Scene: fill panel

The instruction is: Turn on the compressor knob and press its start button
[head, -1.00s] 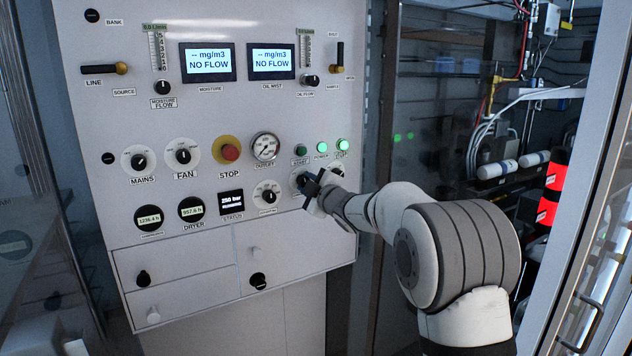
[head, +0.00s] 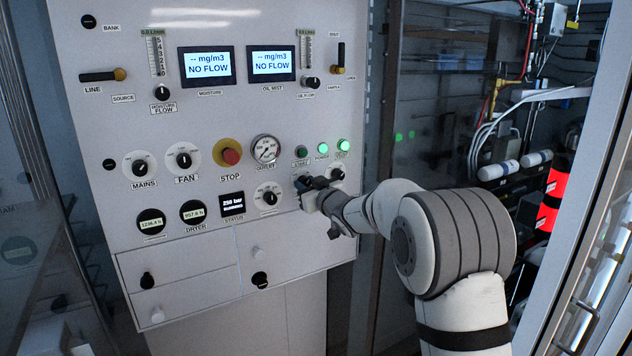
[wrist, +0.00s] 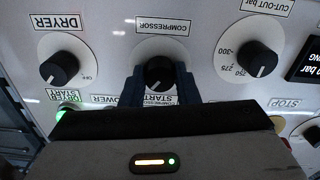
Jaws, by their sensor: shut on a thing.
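The compressor knob (wrist: 159,74) is a black dial on a white disc under the label COMPRESSOR in the wrist view, which shows the panel upside down. My gripper (wrist: 160,86) has its dark fingers on either side of the knob and is shut on it. In the head view my gripper (head: 312,187) covers the knob at the panel's lower right. The compressor start button (head: 301,152) is a dark, unlit green button just above my gripper in the head view. In the wrist view its label is partly visible and my gripper body hides the button.
The dryer knob (wrist: 59,68) and cut-out knob (wrist: 257,59) flank the compressor knob closely. The power light (head: 322,150) and dryer start button (head: 343,146) glow green. The red stop button (head: 231,156) sits left of the outlet gauge (head: 265,149). Drawers (head: 185,262) lie below.

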